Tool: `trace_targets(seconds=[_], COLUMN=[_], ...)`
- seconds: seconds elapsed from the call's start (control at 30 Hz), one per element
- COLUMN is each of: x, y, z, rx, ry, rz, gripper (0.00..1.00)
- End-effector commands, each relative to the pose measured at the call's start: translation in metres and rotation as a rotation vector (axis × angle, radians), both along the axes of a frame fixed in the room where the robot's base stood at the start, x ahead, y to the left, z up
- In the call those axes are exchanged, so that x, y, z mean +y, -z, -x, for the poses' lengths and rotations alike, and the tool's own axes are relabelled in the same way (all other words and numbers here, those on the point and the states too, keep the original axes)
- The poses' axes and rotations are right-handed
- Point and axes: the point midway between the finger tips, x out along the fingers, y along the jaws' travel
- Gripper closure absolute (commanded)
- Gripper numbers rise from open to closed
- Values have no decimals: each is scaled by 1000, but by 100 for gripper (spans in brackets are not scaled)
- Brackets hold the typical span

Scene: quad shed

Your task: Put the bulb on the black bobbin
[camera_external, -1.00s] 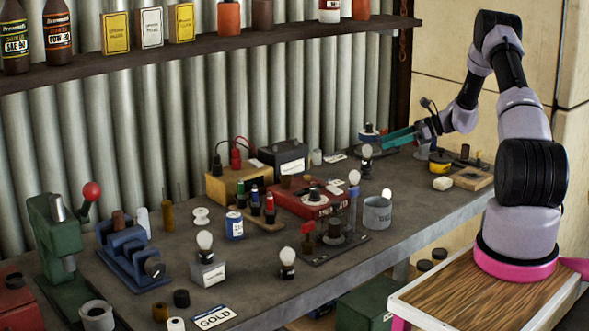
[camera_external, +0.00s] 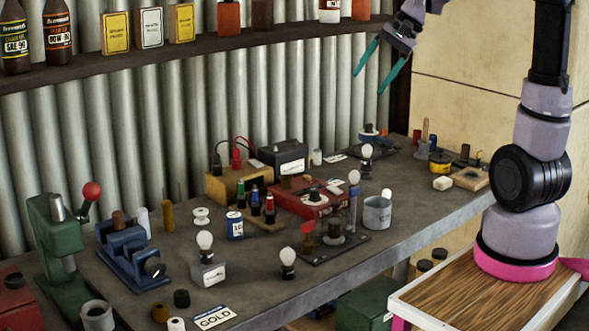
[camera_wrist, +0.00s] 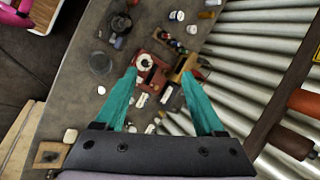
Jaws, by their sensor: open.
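Several white bulbs with dark bases are on the bench. One (camera_external: 288,258) stands at the front middle, one (camera_external: 205,241) on a pale labelled block, one (camera_external: 354,178) on a blue-grey post, one (camera_external: 367,153) farther back. Another white bulb top (camera_external: 387,193) shows at the rim of a grey can. A small black spool-like cylinder (camera_external: 181,298) stands at the front left; I cannot tell for sure that it is the black bobbin. My gripper (camera_external: 370,83) is open and empty, high above the back right of the bench. Its teal fingers also show in the wrist view (camera_wrist: 160,75).
The shelf (camera_external: 220,45) with bottles and boxes runs along the corrugated wall near my gripper. A blue vise (camera_external: 130,250) and green press (camera_external: 50,235) stand at left. A red box (camera_external: 295,200) and grey can (camera_external: 377,214) crowd the middle.

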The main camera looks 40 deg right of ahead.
Motion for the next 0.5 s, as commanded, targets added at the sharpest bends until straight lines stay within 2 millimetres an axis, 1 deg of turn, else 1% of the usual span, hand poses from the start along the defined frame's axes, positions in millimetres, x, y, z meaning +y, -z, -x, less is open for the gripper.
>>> trace_targets(seconds=[0.03, 0.1, 0.17, 0.2, 0.3, 0.4, 0.5], x=[14, 27, 36, 41, 48, 51, 52], y=[-11, -19, -25, -28, -31, -31, -30], z=[22, 50, 75, 90, 124, 149, 165], rx=[-45, -100, -151, -184, -264, -331, -376], ry=[-61, -140, -207, -250, -344, -417, -462], rz=[61, 147, 219, 265, 367, 448, 500], gripper=[29, 29, 29, 29, 29, 29, 29])
